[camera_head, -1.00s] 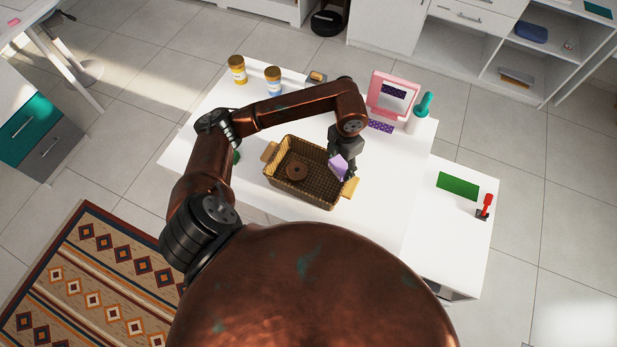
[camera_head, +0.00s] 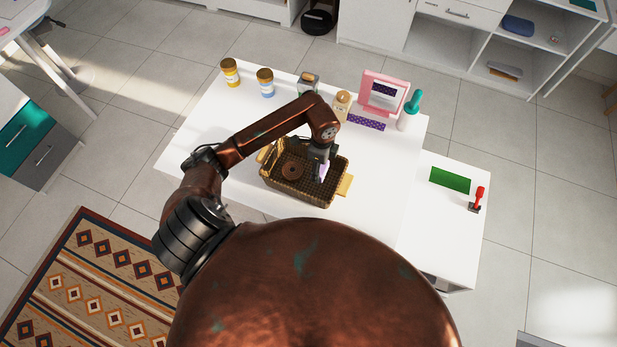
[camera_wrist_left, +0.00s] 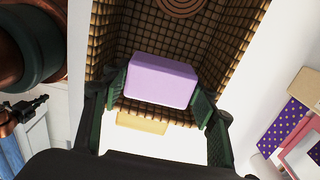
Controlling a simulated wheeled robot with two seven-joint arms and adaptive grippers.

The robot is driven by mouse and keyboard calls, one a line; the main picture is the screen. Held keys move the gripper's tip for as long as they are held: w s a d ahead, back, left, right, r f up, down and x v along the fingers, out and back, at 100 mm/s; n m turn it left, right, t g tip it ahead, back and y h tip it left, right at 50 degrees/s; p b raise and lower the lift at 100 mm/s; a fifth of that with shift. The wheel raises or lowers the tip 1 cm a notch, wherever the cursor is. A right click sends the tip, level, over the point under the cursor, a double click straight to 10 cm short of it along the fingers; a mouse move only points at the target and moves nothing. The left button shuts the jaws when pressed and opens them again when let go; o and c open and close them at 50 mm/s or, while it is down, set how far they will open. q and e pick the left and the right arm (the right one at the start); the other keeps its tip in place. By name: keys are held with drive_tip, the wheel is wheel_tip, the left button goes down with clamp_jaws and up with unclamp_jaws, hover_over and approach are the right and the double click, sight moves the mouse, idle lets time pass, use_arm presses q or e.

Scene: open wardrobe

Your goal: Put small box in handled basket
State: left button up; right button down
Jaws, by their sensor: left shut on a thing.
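The small box is light purple and shows between my left gripper's fingers in the left wrist view (camera_wrist_left: 161,81). My left gripper (camera_wrist_left: 158,92) is shut on it. In the head view the left gripper (camera_head: 322,166) is over the right part of the handled basket (camera_head: 290,196), and only a sliver of the small box (camera_head: 323,171) shows. The basket is brown and woven with light wooden handles. A brown ringed disc (camera_head: 292,171) lies inside its left part. I cannot tell whether the box touches the basket floor. My right gripper is not in view.
At the back of the white table stand a yellow jar (camera_head: 230,72), a blue-labelled jar (camera_head: 265,83), a tan bottle (camera_head: 342,104), a pink frame (camera_head: 382,93) and a teal-topped bottle (camera_head: 409,110). The table right of the basket is clear.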

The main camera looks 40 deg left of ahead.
sight(319, 184)
use_arm(q)
wheel_tip(319, 184, down, 9)
drive_tip(key=shift+f, duration=0.1)
idle(0.4)
drive_tip(key=o, duration=1.2)
drive_tip(key=shift+f, duration=0.1)
drive_tip(key=shift+c, duration=0.2)
wheel_tip(319, 184, up, 12)
drive_tip(key=shift+r, duration=0.15)
